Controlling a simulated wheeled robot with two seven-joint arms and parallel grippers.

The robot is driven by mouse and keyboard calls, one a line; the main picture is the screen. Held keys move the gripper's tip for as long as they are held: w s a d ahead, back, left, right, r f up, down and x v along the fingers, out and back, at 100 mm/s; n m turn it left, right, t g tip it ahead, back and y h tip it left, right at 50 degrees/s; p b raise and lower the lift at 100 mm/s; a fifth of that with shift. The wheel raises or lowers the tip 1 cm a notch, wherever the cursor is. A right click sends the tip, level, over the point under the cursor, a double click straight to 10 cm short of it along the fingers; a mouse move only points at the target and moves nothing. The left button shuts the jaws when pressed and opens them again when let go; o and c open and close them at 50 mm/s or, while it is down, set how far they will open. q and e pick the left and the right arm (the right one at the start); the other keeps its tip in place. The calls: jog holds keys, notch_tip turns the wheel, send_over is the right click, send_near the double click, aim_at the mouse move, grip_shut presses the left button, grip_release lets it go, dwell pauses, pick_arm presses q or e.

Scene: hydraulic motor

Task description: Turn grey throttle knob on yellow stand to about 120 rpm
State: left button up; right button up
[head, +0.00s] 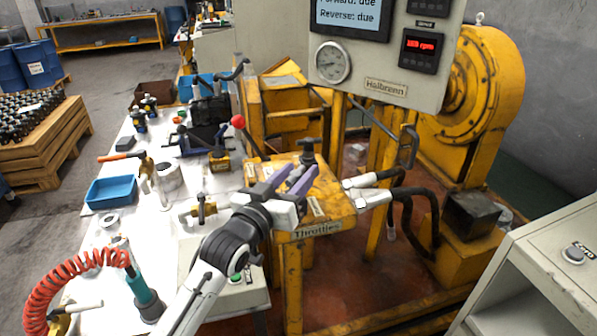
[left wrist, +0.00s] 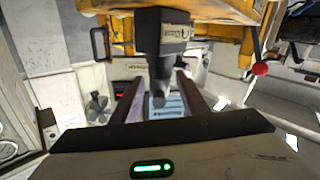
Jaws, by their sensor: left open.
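The yellow stand (head: 328,203), labelled "Throttles", stands in the middle of the head view. A dark grey knob (head: 308,148) rises from its top, near the back edge. My left gripper (head: 297,176) is open over the stand's top, its two purple-grey fingers pointing at the knob from the front. Its fingertips look close to the knob; contact cannot be told. In the left wrist view, a dark shape, likely the knob (left wrist: 161,40), lies in line with the gap between the fingers of my left gripper (left wrist: 160,92). My right gripper is not in view.
A panel (head: 385,88) behind the stand carries a round gauge (head: 332,62) and a red rpm readout (head: 420,45) too blurred to read surely. A red-ball lever (head: 238,121) stands left of the knob. Black hoses (head: 424,200) hang right. A cluttered white workbench (head: 130,215) lies left.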

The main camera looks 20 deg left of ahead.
pick_arm(q)
jog(key=shift+w, duration=0.35)
jog(key=c, duration=0.9)
jog(key=shift+c, duration=0.2)
